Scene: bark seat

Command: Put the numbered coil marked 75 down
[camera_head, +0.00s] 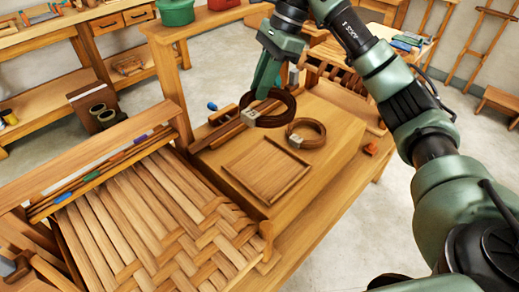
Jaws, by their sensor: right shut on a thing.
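My right gripper (264,90) reaches down from the top and is shut on a dark brown coil (277,121) with a pale tag. The tag's number is too small to read. The coil hangs at or just above the wooden bench top (335,125); I cannot tell if it touches. A lighter brown coil (322,128), also with a pale tag, lies on the bench just right of it. A shallow square wooden tray (267,172) lies empty in front of both coils. My left gripper is not in view.
A half-woven bark seat (150,215) on a wooden frame fills the lower left. Wooden strips (220,130) and a blue-handled tool (212,106) lie left of the held coil. A small orange item (370,149) sits at the bench's right edge.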

